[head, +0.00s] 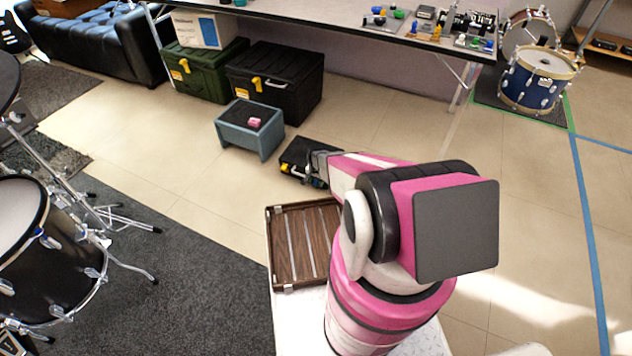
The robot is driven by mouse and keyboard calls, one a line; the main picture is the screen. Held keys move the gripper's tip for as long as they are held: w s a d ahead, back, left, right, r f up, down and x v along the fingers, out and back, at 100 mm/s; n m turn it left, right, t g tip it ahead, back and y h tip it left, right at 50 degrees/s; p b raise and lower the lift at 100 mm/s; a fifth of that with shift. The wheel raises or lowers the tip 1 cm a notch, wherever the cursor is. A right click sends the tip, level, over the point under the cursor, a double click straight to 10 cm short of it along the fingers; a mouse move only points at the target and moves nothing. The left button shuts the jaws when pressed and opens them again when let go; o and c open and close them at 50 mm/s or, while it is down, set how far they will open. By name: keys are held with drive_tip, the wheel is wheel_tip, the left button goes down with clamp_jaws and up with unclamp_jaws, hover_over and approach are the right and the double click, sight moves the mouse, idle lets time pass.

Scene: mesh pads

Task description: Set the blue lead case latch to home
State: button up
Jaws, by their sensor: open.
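My gripper (319,177) is at the far end of my pink and white arm, low over the floor. It is small in the head view and its fingertips are partly hidden, but it is open. A low black case (296,158) lies on the floor right beside and partly behind it, with a small yellow part (284,167) at its front left. Small blue and yellow bits show near my gripper. I cannot tell which is the blue latch, its position, or whether my gripper touches it.
A grey-blue step box (240,141) with a pink object (255,122) on top stands behind left. A black trunk (300,91) and green trunk (210,88) sit under the table (300,12). A drum kit (50,240) stands left.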

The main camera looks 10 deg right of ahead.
drive_tip(key=shift+c, duration=0.3)
drive_tip(key=c, duration=0.8)
drive_tip(key=shift+w+d+r+g+y, duration=0.15)
drive_tip(key=shift+w+d+g+y, duration=0.1)
drive_tip(key=shift+w+g+y, duration=0.25)
drive_tip(key=shift+w+d+r+g+y, duration=0.2)
drive_tip(key=shift+g+y, duration=0.2)
drive_tip(key=shift+g, duration=0.3)
drive_tip(key=o, duration=0.9)
drive_tip(key=shift+c, duration=0.2)
drive_tip(key=shift+r, duration=0.1)
